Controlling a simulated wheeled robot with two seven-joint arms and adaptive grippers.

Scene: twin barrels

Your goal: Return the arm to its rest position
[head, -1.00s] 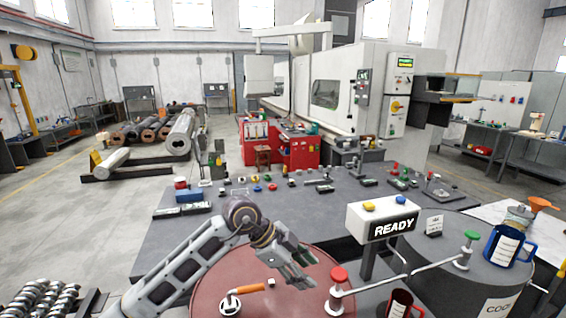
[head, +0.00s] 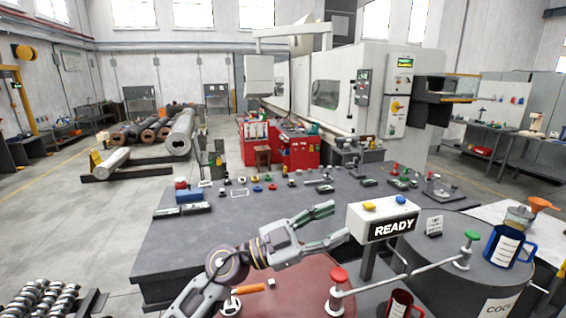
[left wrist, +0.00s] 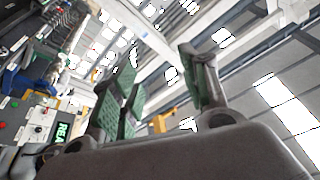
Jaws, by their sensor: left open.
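My left gripper (head: 330,223) is open and empty in the head view. It is above the grey table, left of the white READY box (head: 382,222) and apart from it. In the left wrist view my left gripper (left wrist: 160,90) shows its green finger pads spread, with nothing between them, facing the ceiling beams. The left forearm comes in from the bottom and covers part of the red barrel top (head: 300,285). My right gripper is not in view.
A red knob (head: 338,275) and an orange-handled tool (head: 250,289) are by the red barrel top. A grey barrel (head: 450,270) at the right carries a green knob (head: 471,237) and a blue jug (head: 507,246). A dark red mug (head: 402,304) stands in front. Small parts lie on the grey table (head: 190,245).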

